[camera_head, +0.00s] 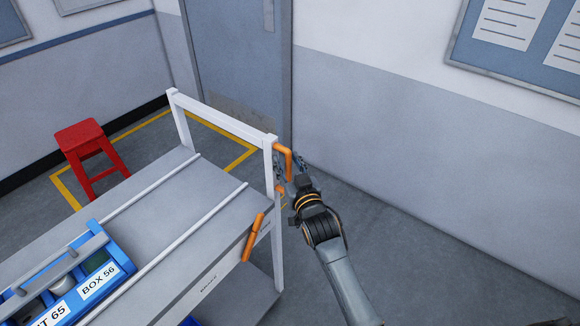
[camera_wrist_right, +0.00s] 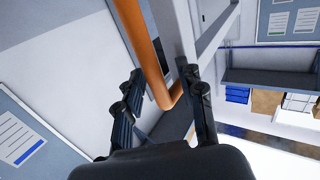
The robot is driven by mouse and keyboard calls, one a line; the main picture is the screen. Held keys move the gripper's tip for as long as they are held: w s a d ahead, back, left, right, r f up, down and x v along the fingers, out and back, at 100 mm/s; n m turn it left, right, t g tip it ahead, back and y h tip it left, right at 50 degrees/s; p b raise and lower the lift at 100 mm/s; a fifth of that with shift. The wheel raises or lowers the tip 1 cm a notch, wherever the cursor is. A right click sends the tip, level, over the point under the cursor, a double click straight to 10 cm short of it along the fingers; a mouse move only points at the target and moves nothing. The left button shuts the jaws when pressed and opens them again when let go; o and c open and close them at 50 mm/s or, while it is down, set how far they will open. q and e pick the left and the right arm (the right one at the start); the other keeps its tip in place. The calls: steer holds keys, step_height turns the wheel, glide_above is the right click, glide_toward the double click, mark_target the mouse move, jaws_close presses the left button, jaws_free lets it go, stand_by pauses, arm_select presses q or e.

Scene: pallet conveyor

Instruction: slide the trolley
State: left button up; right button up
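The trolley (camera_head: 155,235) has a grey top with two light rails, white end posts and a white crossbar. An orange handle (camera_head: 286,160) is fixed to its right end post, and a second orange handle (camera_head: 252,238) sits on its near side. My right gripper (camera_head: 284,172) is at the end-post handle, partly hidden by it and by the post. In the right wrist view the fingers of my right gripper (camera_wrist_right: 162,74) are apart, and the orange handle (camera_wrist_right: 148,50) runs between them. No grip on it shows. My left gripper is not in view.
Blue boxes (camera_head: 110,258) labelled "BOX 56" and "T 65" lie on the trolley's top at lower left. A red stool (camera_head: 85,143) stands behind it by yellow floor lines. A grey door (camera_head: 240,60) and wall are beyond. The floor at right (camera_head: 430,260) is clear.

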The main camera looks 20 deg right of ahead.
steer(key=s, duration=1.2)
steer(key=shift+d, duration=0.45)
steer(key=s+f+g, duration=0.3)
steer(key=s+f, duration=0.1)
steer(key=f, duration=0.8)
steer(key=s+f+n+g, duration=0.1)
steer(key=s+f+g, duration=0.3)
steer(key=f, duration=0.9)
steer(key=s+f+g, duration=0.2)
steer(key=s+f, duration=0.3)
steer(key=f, duration=0.7)
steer(key=s+d+f+g, duration=0.2)
steer(key=s+f, duration=0.4)
steer(key=s, duration=0.4)
steer(key=s+d+f+g+b, duration=0.1)
steer(key=s+d+f+g, duration=0.2)
steer(key=s+f, duration=0.4)
steer(key=s+d+f+g+h, duration=0.1)
steer(key=s+f, duration=0.5)
steer(key=s, duration=0.9)
steer(key=shift+d+f+n+g, duration=0.25)
steer(key=shift+d+g, duration=0.4)
steer(key=shift+g, duration=0.35)
